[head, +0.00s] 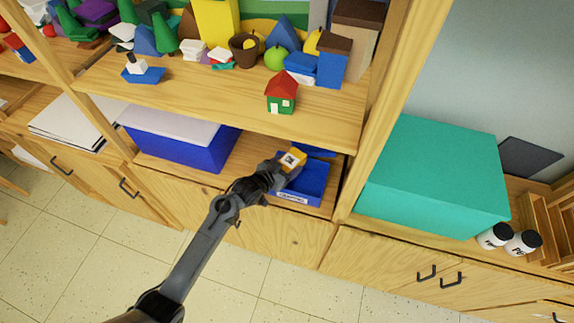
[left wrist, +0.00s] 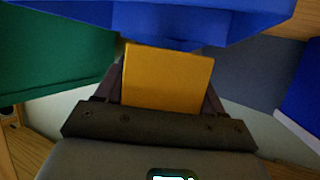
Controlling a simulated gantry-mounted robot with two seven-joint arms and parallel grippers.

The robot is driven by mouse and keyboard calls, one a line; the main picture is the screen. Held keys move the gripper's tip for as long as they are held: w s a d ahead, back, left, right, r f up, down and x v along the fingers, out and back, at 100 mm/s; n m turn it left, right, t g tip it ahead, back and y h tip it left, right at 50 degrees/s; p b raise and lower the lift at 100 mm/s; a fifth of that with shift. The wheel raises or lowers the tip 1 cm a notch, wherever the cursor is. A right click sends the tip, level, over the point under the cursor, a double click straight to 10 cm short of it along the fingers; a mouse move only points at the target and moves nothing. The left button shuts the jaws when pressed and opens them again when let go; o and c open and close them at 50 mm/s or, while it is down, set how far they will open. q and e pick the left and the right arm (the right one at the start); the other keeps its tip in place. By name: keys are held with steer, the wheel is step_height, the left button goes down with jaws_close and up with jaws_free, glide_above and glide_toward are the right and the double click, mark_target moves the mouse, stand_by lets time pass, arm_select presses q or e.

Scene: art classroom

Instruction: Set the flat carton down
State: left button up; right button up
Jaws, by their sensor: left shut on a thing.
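My left gripper (head: 279,168) is shut on the flat carton (head: 292,159), a small yellow-orange box with a white label that has a dark mark on it. The carton is at the blue tray (head: 313,184) on the lower shelf, over its left part in the head view. Whether it touches the tray is unclear. In the left wrist view the carton (left wrist: 168,78) sits between the two fingers, with a blue surface (left wrist: 190,18) just beyond it. My right gripper is not in view.
A blue box with a pale lid (head: 180,140) stands left of the tray. A shelf post (head: 375,110) and a large teal box (head: 435,175) are to the right. The upper shelf (head: 200,95), with a small toy house (head: 282,95) near its edge, overhangs the tray.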

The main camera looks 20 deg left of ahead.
arm_select(q)
steer(key=shift+f, duration=0.3)
steer(key=o, duration=1.1)
steer(key=shift+o, duration=0.2)
steer(key=shift+r, duration=0.1)
